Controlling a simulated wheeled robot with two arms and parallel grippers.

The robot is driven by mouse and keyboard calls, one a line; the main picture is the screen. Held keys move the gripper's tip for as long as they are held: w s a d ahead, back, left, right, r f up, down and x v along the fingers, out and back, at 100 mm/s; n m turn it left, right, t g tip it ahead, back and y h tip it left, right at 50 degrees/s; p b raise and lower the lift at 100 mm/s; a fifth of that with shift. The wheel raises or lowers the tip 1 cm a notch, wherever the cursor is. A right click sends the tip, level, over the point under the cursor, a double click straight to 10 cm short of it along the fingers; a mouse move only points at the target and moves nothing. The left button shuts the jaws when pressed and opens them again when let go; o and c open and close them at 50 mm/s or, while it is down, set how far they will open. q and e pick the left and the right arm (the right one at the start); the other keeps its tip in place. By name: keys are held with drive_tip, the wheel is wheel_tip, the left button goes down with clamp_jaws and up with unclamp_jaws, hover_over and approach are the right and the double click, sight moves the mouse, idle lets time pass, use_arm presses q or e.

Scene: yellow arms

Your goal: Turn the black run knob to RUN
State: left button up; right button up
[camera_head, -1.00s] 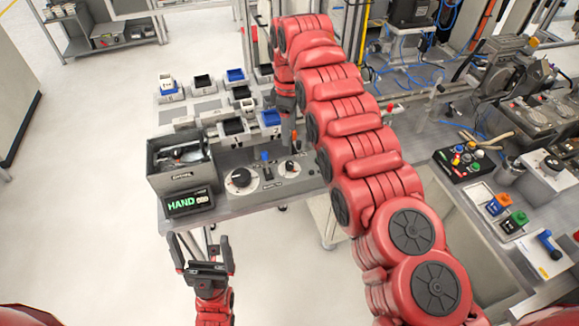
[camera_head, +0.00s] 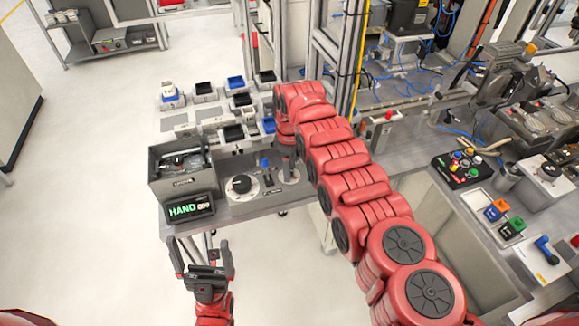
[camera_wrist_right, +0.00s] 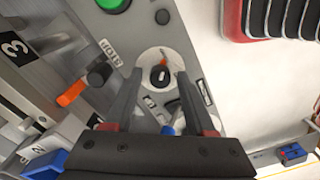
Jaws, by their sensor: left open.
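A control panel carries a large black knob (camera_head: 241,184) on a round white dial and a smaller knob (camera_head: 289,175) further right, with a blue lever (camera_head: 265,163) between them. A display (camera_head: 189,208) beside the panel reads HAND. My right gripper (camera_wrist_right: 158,97) is open; in the wrist view a black knob (camera_wrist_right: 160,74) with an orange pointer on a white dial shows beyond and between its fingertips. Contact cannot be told. In the head view my right arm hides most of that gripper. My left gripper (camera_head: 203,256) is open and empty in front of the table's near edge.
A grey bin (camera_head: 183,172) stands left of the panel. Several small trays (camera_head: 235,133) lie behind it. In the wrist view a green button (camera_wrist_right: 113,4) and an orange handle (camera_wrist_right: 72,93) lie near the knob. A bench with button boxes (camera_head: 465,165) stands to the right.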

clamp_jaws()
drive_tip(key=shift+m, duration=0.3)
drive_tip(key=m+b, duration=0.2)
drive_tip(key=m, duration=0.1)
drive_tip(key=shift+w+f+m+b, duration=0.1)
drive_tip(key=shift+m+b, duration=0.2)
drive_tip(key=m+b, duration=0.4)
drive_tip(key=m, duration=0.1)
drive_tip(key=shift+b, duration=0.4)
drive_tip(key=m+b, duration=0.3)
drive_tip(key=m, duration=0.1)
drive_tip(key=shift+m, duration=0.4)
drive_tip(key=shift+r+m+b, duration=0.2)
drive_tip(key=shift+m+b, duration=0.7)
drive_tip(key=shift+m, duration=1)
